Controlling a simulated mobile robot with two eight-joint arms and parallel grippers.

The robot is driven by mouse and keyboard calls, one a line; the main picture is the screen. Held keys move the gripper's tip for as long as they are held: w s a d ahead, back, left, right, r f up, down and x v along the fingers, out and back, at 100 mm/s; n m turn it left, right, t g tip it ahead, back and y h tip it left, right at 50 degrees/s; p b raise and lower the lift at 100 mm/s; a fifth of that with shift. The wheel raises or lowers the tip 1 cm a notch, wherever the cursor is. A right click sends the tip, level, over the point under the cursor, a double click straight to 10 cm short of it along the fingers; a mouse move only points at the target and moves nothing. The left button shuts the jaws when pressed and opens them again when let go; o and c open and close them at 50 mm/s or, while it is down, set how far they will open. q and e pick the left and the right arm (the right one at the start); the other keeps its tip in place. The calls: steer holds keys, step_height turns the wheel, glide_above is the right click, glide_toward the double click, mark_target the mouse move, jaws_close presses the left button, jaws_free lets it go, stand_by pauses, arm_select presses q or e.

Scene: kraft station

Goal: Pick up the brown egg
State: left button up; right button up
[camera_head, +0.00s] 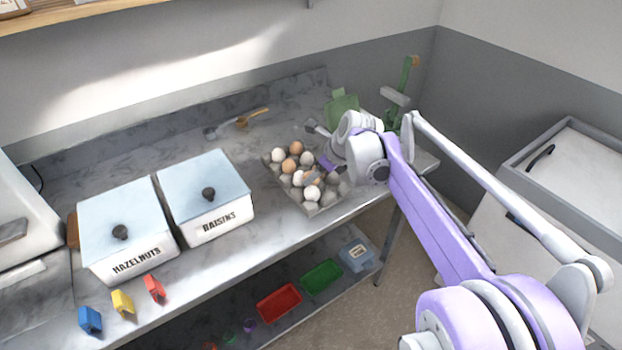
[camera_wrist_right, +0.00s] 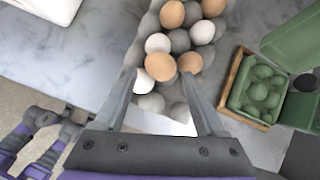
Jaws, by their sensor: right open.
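A grey egg carton (camera_head: 276,178) on the counter holds brown and white eggs; it also shows in the wrist view (camera_wrist_right: 133,52). In the wrist view, one brown egg (camera_wrist_right: 160,67) lies between my right gripper's (camera_wrist_right: 159,76) fingertips, with another brown egg (camera_wrist_right: 190,62) by the right fingertip. More brown eggs (camera_wrist_right: 172,14) sit farther up. White eggs (camera_wrist_right: 144,80) lie among them. The right gripper is open above the carton's near end; contact with an egg cannot be told. In the head view, my right arm partly hides the carton.
A green egg box (camera_wrist_right: 262,92) with raised lid stands right of the carton in the wrist view. Lidded bins of raisins (camera_head: 207,190) and hazelnuts (camera_head: 127,225) stand left of the carton. A wooden-handled tool (camera_head: 250,117) lies behind. Red (camera_head: 279,303) and green (camera_head: 321,277) trays sit below.

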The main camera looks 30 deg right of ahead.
steer(key=x, duration=0.4)
steer(key=shift+w+d+r, duration=0.1)
steer(key=c, duration=0.6)
steer(key=shift+r, duration=0.15)
